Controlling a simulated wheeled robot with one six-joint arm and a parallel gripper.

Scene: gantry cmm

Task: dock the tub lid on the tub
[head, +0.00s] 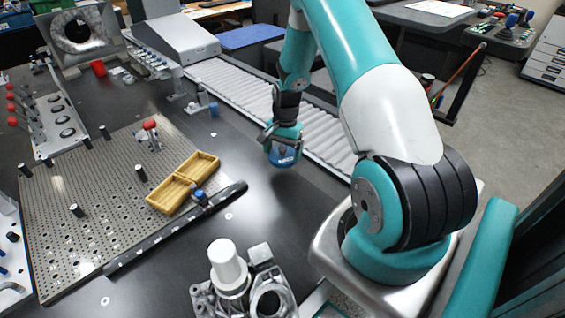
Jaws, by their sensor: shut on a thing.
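My gripper (284,134) hangs over the dark table right of the perforated plate, pointing down. It is shut on a small rounded blue piece with a pale label, which looks like the tub lid (284,157). The jaws partly cover its top, and it appears to be held above the table. I cannot tell for sure which thing is the tub. A yellow open-topped box (183,181) with a divider across it sits on the right part of the perforated plate, left of and apart from my gripper.
The perforated plate (62,215) carries black posts and a red-knobbed clamp (151,133). A dark bar (165,230) runs along its near edge. A metal fixture with a white cylinder (228,265) stands at the front. A ribbed grey cover (245,92) lies behind my gripper. Bare table surrounds the gripper's left side.

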